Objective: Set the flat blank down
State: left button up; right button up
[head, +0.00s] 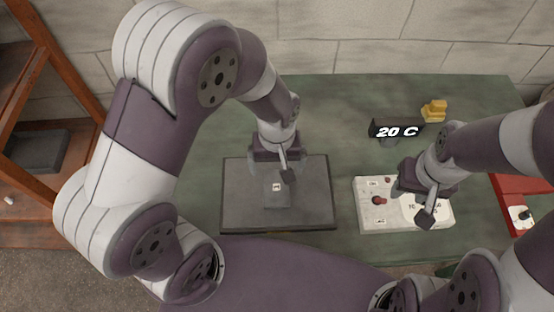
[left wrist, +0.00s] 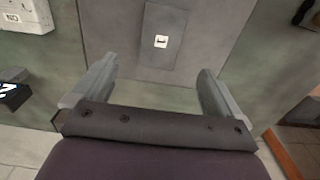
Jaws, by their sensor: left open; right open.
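The flat blank (head: 277,193) is a grey rectangular plate with a small white label. It lies flat on a dark grey slab (head: 235,205) in the middle of the bench. It also shows in the left wrist view (left wrist: 165,58), ahead of the fingers. My left gripper (head: 279,176) is open above the far end of the blank. In the left wrist view, its two fingers (left wrist: 155,68) stand wide apart, with a gap on each side of the blank. My right gripper (head: 425,205) is open and empty over a white control box.
The white control box (head: 368,208) has a red knob. A red item (head: 520,190) is at the right. A wooden shelf (head: 30,80) stands at the left. The green bench (head: 330,100) is clear behind the slab.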

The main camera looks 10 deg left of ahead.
pick_arm(q)
jog(key=s+a+r+m+t, duration=0.1)
jog(key=s+a+r+m, duration=0.2)
jog(key=a+r, duration=0.3)
jog(key=a, duration=0.2)
jog(key=shift+s+a+r, duration=0.25)
jog(key=shift+a+r, duration=0.15)
jog(key=shift+w, duration=0.1)
dwell(0.8)
